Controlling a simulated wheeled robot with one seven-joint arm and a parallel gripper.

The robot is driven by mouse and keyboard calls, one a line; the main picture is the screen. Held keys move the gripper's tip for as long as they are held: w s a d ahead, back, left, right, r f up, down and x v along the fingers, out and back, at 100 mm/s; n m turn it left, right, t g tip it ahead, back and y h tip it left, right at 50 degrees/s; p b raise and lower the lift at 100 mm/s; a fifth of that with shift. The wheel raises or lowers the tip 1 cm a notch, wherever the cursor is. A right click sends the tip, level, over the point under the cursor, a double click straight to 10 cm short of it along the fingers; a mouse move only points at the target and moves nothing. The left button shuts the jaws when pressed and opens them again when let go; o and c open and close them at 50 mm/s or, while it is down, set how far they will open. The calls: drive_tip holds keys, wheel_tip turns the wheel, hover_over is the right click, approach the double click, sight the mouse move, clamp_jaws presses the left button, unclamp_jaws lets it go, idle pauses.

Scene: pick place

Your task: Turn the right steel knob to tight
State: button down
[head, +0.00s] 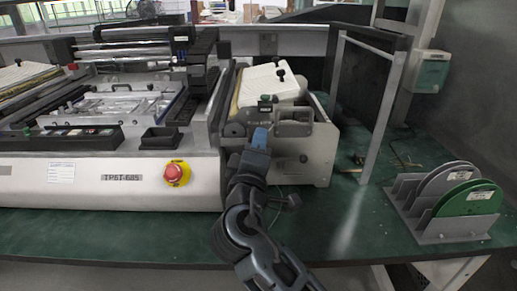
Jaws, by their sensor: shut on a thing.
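My gripper (260,139), with a blue part near its end, reaches up to the front of the right-hand end unit (318,152) of the machine. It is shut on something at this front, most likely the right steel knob. The knob itself is hidden behind the gripper, so its turn position cannot be read. A round grey knob-like disc (235,129) shows just left of the gripper. A dark block-shaped handle (293,125) sits just right of it.
A red stop button (174,173) on a yellow plate is on the machine's white front. A grey rack (449,232) with a green disc (468,198) stands at right. A grey upright frame (384,118) rises behind the free green table (345,225).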

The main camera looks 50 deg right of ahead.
idle(0.4)
drive_tip(key=c, duration=0.9)
unclamp_jaws()
drive_tip(key=v, duration=0.7)
drive_tip(key=shift+s+a+b, duration=0.25)
drive_tip(key=shift+a+b, duration=0.1)
drive_tip(key=shift+b, duration=0.1)
